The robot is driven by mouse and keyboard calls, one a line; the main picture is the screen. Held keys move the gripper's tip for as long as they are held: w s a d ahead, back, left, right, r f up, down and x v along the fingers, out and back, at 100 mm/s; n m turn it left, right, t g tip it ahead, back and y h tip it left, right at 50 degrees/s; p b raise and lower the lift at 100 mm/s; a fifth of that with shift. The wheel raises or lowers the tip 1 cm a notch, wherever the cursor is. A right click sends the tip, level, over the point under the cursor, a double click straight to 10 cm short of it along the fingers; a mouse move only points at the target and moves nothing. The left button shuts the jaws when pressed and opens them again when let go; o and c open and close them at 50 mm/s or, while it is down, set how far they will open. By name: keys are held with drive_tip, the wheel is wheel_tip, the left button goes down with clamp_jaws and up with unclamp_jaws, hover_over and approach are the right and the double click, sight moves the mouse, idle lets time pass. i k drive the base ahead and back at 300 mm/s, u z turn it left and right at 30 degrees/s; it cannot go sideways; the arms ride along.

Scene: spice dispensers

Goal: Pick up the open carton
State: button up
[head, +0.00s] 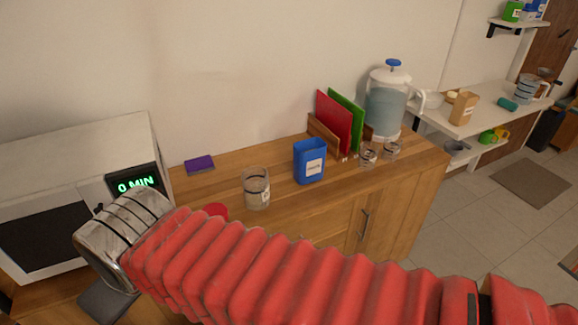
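A blue carton (310,161) with a white label stands upright on the wooden cabinet, and its top looks open. A brown carton (463,108) with a pale label stands on the white shelf table farther back at the right; I cannot tell whether its top is open. My arm crosses the bottom of the view from the right and ends in a metal joint at the lower left. No gripper fingers show. Both cartons are clear of my arm.
A glass jar (256,188) stands left of the blue carton. Red and green boards (335,121) in a rack, small glass jars (369,154) and a large water dispenser (390,100) stand to its right. A microwave (80,190) is at the left.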

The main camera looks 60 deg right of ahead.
sight(309, 154)
drive_tip(key=u, duration=0.55)
drive_tip(key=k, duration=1.35)
drive_tip(key=z, duration=0.7)
drive_tip(key=i, duration=1)
drive_tip(key=z, duration=0.1)
